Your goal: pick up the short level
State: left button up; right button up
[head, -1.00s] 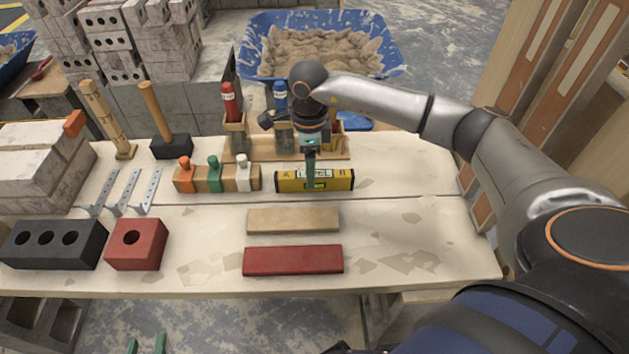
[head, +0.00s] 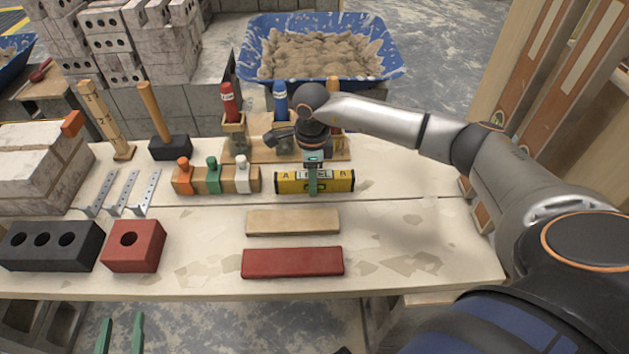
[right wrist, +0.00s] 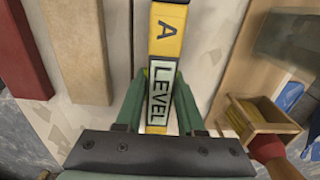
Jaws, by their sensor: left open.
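The short level (head: 343,181) is yellow with black markings, the letters A and B and a pale label. It stands on the bench right of the pegged wooden block in the head view. In the right wrist view the level (right wrist: 165,35) runs between the green fingers. My right gripper (head: 313,184) is down at the level's middle, with one finger across its near face. In the wrist view the right gripper (right wrist: 162,85) has a finger on each side, close to it; whether they press on it is unclear. My left gripper (head: 121,335) is open and empty at the bottom edge.
A beige board (head: 292,222) and a red board (head: 292,262) lie in front of the level. The pegged block (head: 226,180) is close on its left. A wooden rack (head: 262,152) with red and blue bottles stands behind. The bench's right side is clear.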

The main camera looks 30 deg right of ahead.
grip_shut()
jog(key=shift+r, duration=0.2)
dwell(0.3)
